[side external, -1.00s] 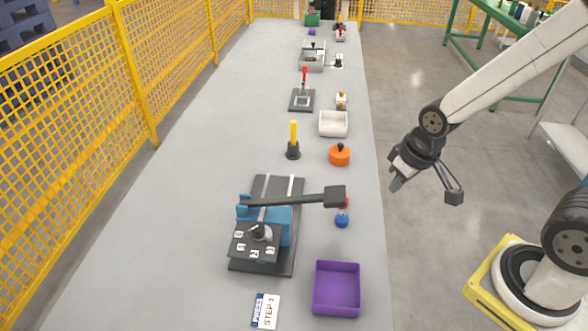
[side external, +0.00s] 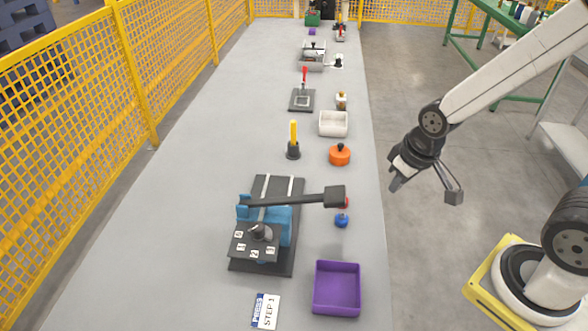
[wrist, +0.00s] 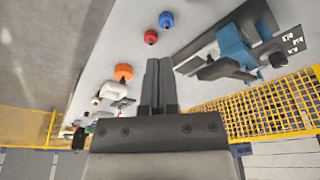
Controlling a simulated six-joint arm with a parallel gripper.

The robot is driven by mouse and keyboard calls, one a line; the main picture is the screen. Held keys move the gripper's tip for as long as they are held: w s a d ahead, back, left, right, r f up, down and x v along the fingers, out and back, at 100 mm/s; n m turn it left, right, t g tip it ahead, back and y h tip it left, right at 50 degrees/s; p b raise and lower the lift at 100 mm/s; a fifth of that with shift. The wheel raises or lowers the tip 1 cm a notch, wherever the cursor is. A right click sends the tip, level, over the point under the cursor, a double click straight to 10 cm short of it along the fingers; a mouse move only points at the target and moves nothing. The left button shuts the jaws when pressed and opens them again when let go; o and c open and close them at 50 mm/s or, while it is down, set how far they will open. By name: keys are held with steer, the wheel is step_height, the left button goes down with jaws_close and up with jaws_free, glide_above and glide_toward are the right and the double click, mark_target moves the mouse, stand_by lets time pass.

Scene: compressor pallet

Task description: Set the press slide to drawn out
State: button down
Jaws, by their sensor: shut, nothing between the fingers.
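The press (side external: 266,225) stands at the near end of the grey table, with a blue body on a dark base plate with light rails. A long black lever (side external: 290,200) ends in a dark block and reaches right across it. A dark plate with a round knob and number labels (side external: 255,240) sits at its front. I cannot tell which part is the slide. The press also shows at upper right in the wrist view (wrist: 237,47). My gripper (side external: 396,185) hangs beyond the table's right edge, apart from the press. Its fingers are together and empty in the wrist view (wrist: 160,64).
A red knob (wrist: 151,36) and a blue knob (side external: 341,221) stand near the lever's end. A purple tray (side external: 337,262) and a "STEP 1" press card (side external: 266,311) lie nearest. An orange lidded pot (side external: 340,155), yellow-handled tool (side external: 293,135) and white bin (side external: 333,136) stand farther back.

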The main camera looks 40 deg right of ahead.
steer(key=c, duration=0.8)
jaws_free()
steer(key=shift+w, duration=0.1)
steer(key=o, duration=0.4)
steer(key=shift+w, duration=0.2)
steer(key=w+a+f+n, duration=0.1)
steer(key=w+a, duration=0.3)
steer(key=w, duration=0.4)
steer(key=w+a+f+n+g, duration=0.1)
steer(key=w+a+f, duration=0.3)
steer(key=w, duration=0.4)
steer(key=w+a+f+n+g, duration=0.1)
steer(key=w+a+f+n, duration=0.1)
steer(key=w, duration=0.6)
steer(key=shift+w+a+f, duration=0.1)
steer(key=shift+a+f, duration=0.25)
steer(key=shift+a, duration=0.2)
steer(key=shift+a+f, duration=0.35)
steer(key=shift+a, duration=0.2)
steer(key=shift+w+a+f+n+g, duration=0.3)
steer(key=shift+w+a+f, duration=0.05)
steer(key=shift+a+f, duration=0.1)
steer(key=shift+f, duration=0.15)
steer(key=shift+f, duration=3.75)
